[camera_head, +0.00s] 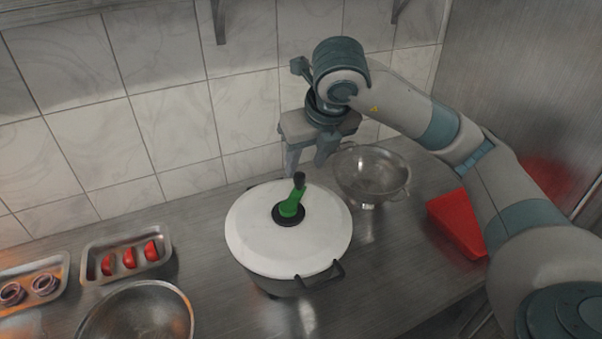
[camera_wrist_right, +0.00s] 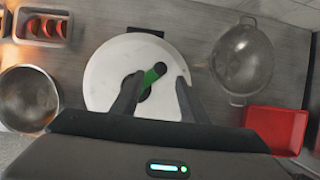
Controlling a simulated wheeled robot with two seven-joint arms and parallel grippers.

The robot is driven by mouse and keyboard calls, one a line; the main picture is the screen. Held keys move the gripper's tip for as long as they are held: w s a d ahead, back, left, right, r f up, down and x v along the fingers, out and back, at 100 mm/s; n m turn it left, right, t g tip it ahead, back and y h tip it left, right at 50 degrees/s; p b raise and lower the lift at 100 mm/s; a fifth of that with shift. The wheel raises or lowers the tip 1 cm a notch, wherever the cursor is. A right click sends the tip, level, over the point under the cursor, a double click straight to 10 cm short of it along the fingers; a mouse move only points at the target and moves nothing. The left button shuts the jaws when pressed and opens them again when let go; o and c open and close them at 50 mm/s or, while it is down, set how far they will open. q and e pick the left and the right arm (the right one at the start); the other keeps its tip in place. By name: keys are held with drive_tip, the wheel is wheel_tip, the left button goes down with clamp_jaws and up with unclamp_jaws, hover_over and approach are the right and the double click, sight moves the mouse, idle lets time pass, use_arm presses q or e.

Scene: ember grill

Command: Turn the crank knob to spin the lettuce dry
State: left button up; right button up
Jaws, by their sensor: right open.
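The salad spinner has a round white lid (camera_head: 253,232) on a grey pot with a side handle. It stands on the steel counter in the middle of the head view, and the lid (camera_wrist_right: 105,75) also shows in the right wrist view. A green crank (camera_head: 290,207) is mounted at the lid's centre, with a dark knob (camera_head: 299,180) standing at its outer end. My right gripper (camera_head: 306,168) is open and empty, above the far side of the lid. In the wrist view its fingers (camera_wrist_right: 155,95) show with the crank between and beyond them. The lettuce is hidden.
A steel colander (camera_head: 371,174) stands right of the pot, near the wall. A red tray (camera_head: 456,222) lies farther right. At left are a metal bowl (camera_head: 138,314), a tray of tomato slices (camera_head: 127,262) and a tray of onion rings (camera_head: 30,289). The tiled wall closes off the back.

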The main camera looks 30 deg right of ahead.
sight(301, 176)
drive_tip(key=p+x, duration=0.1)
drive_tip(key=x, duration=0.3)
drive_tip(key=shift+w+f, duration=0.15)
drive_tip(key=shift+f, duration=0.15)
drive_tip(key=shift+p+x, duration=0.35)
drive_tip(key=shift+x, duration=0.45)
drive_tip(key=shift+d, duration=0.1)
clamp_jaws()
